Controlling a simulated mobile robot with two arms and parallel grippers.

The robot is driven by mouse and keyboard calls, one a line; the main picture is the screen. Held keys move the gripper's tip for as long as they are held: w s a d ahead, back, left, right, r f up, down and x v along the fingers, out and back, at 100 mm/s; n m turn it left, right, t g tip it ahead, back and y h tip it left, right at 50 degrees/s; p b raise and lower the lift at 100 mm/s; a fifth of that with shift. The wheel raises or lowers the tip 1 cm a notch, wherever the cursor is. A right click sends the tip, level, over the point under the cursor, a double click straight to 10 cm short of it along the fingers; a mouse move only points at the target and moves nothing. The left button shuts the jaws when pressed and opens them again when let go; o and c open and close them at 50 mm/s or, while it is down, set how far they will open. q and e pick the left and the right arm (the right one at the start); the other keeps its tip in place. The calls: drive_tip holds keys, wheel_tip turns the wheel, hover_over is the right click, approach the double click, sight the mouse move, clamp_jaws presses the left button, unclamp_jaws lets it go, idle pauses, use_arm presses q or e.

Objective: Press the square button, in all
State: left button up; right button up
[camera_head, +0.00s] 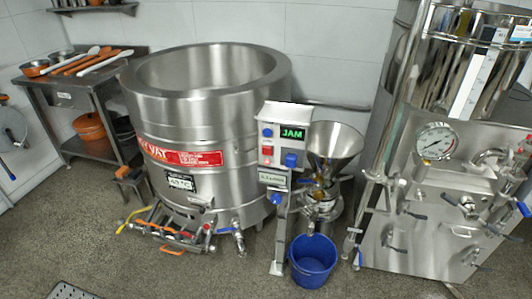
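A light grey control box (283,147) stands on a metal post in the middle of the view. A display with green letters JAM (292,133) is at its upper right. A blue control (268,132) is left of the display, with a small red control (267,150) below it. A larger blue knob-like control (290,160) is at the lower right. The controls are too small to tell which is square. Neither gripper is in view.
A steel funnel mill (333,145) stands right of the post, with a blue bucket (312,261) on the floor below. A large steel kettle (207,100) is behind left. A steel tank with a gauge (436,141) is at right. The front floor is mostly clear.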

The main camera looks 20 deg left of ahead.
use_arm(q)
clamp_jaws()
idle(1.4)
